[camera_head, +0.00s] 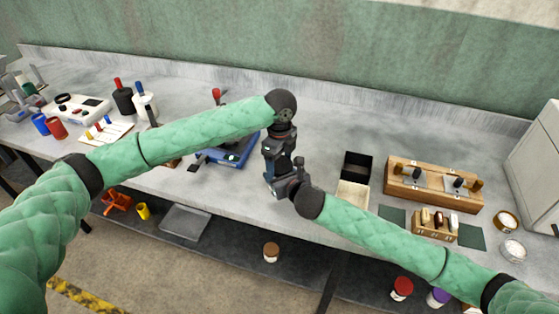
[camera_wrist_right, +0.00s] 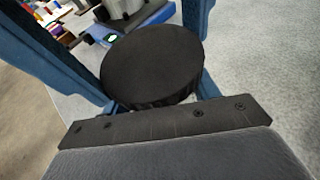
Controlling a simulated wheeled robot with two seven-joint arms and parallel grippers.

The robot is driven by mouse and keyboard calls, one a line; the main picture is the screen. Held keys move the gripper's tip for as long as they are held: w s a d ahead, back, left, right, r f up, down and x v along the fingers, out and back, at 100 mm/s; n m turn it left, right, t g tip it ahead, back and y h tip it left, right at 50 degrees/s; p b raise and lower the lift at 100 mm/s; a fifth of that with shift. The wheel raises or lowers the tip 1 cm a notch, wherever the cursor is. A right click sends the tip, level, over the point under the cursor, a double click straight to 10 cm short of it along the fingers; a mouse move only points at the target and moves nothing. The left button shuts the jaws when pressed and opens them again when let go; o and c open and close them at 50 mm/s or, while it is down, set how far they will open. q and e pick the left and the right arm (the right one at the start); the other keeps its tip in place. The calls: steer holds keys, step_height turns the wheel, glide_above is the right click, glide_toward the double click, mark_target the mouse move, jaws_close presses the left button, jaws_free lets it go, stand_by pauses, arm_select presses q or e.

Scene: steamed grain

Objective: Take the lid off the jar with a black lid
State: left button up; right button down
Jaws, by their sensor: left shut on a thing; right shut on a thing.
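The black lid (camera_wrist_right: 152,65) shows in the right wrist view as a round disc between the two blue fingers of my right gripper, which is shut on it. The jar below the lid is hidden there. In the head view my left gripper (camera_head: 281,163) hangs down from the upper arm and meets my right gripper (camera_head: 277,181) over the front part of the counter. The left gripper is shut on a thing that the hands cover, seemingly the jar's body. Whether lid and jar touch cannot be seen.
A blue device (camera_head: 232,152) stands just left of the hands. A black open box (camera_head: 357,166) and a wooden rack (camera_head: 432,183) stand to the right. Jars with brown (camera_head: 271,247), red (camera_head: 403,284) and purple lids sit below the counter. The counter behind the hands is clear.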

arm_select(q)
steer(key=o, duration=1.1)
steer(key=shift+r, duration=0.15)
